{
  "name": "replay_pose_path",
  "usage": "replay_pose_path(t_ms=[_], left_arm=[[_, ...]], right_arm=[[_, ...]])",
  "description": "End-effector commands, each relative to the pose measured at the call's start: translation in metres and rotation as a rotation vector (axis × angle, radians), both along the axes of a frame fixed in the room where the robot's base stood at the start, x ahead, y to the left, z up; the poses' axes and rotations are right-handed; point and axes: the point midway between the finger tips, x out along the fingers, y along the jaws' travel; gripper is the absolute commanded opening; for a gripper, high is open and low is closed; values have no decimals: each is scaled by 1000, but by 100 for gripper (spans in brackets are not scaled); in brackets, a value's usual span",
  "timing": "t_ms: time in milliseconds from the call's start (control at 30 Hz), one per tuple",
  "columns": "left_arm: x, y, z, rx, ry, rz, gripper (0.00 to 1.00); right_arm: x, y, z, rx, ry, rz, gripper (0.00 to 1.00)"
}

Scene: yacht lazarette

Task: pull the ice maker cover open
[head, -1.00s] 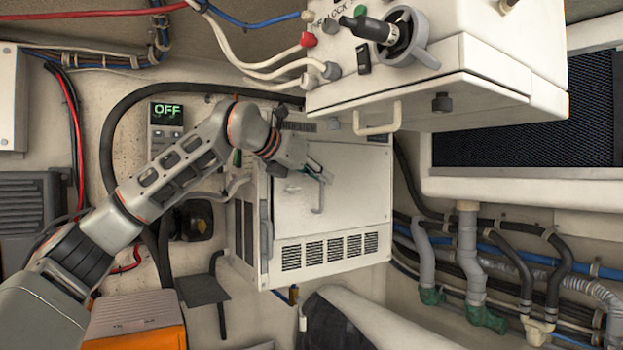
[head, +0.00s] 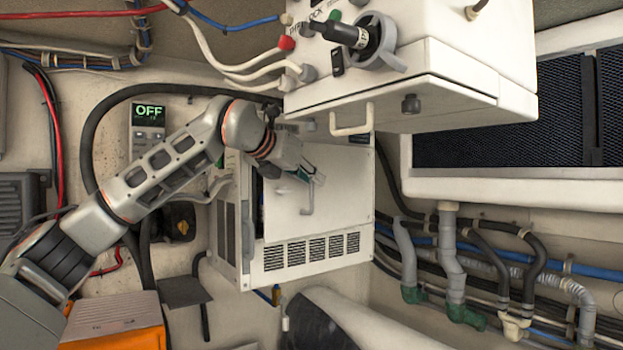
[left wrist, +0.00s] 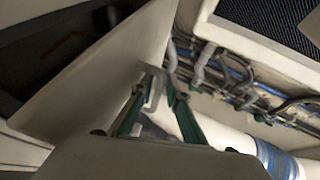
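The ice maker (head: 229,225) is a white box with a vented front on the wall, in the middle of the head view. Its flat white cover (head: 335,200) stands partly open, with a dark gap along its left edge. A grey bar handle (head: 307,198) sticks out from the cover. My left gripper (head: 312,174) is at the upper part of this handle. In the left wrist view, its green-edged fingers (left wrist: 157,88) lie on both sides of the handle (left wrist: 155,98) and appear closed on it. The cover (left wrist: 105,85) slants beside them, with the dark interior (left wrist: 55,50) at left. My right gripper is not in view.
A white box (head: 400,75) with a knob and a bar handle overhangs the ice maker closely. Pipes and hoses (head: 450,260) run at right. An orange case (head: 115,325) stands at lower left. A white cylinder (head: 350,320) lies below.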

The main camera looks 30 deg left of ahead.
Motion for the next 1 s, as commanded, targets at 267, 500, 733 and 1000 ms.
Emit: replay_pose_path(t_ms=[267,500,733,1000], left_arm=[[-35,5,17,0,-5,0,15],[-80,11,35,1,-4,1,15],[-104,14,44,0,-2,0,15],[-109,14,46,0,0,0,15]], right_arm=[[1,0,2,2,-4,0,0],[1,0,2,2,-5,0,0],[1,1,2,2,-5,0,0],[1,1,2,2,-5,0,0]])
